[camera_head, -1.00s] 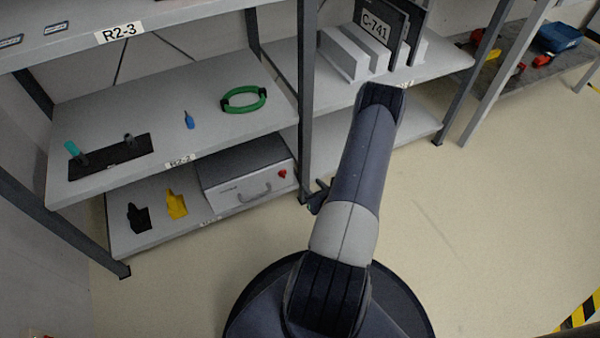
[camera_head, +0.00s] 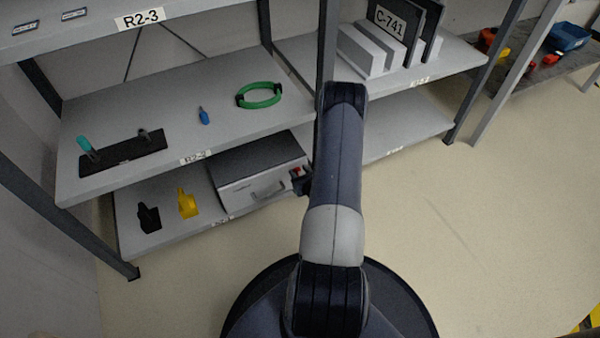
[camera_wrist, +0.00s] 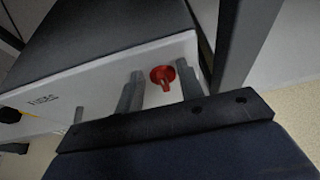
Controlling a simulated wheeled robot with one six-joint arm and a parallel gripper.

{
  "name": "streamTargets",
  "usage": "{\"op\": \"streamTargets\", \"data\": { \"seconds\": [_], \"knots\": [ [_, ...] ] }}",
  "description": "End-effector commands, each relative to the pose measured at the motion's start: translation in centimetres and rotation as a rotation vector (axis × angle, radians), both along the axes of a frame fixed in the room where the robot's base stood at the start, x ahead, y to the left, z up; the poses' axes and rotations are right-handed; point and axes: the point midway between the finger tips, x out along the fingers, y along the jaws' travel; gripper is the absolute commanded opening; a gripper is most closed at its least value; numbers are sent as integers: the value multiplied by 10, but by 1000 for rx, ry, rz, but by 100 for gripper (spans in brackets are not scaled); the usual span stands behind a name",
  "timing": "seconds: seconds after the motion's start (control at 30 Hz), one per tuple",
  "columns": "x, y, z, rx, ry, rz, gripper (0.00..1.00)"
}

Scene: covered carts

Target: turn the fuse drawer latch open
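The fuse drawer is a grey box with a dark top (camera_head: 262,160) on the lower shelf, with a grey pull handle (camera_head: 268,190) on its pale front. Its red latch (camera_head: 296,171) is at the front's right end. In the wrist view the latch (camera_wrist: 162,76) is a round red knob with a grip pointing down. My gripper (camera_wrist: 159,70) is open, its grey fingers on the left and right of the latch. I cannot tell whether either finger touches it. In the head view my gripper (camera_head: 304,184) is a small dark shape at the drawer, mostly hidden by my arm.
A dark rack post (camera_wrist: 245,40) stands close to the right of the drawer. A yellow part (camera_head: 187,203) and a black part (camera_head: 148,217) stand left of it. The shelf above (camera_head: 180,110) holds a green ring (camera_head: 259,95) and a blue piece. The floor in front is clear.

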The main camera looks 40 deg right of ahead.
Motion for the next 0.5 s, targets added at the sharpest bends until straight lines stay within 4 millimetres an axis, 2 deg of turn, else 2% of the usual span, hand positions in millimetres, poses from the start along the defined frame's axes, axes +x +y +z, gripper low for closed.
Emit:
{"op": "streamTargets", "data": {
  "seconds": [0.07,0.37,0.5],
  "knots": [
    [0,0,0,0,0,0,30],
    [0,0,0,0,0,1,5],
    [0,0,0,0,0,1,4]
  ]
}}
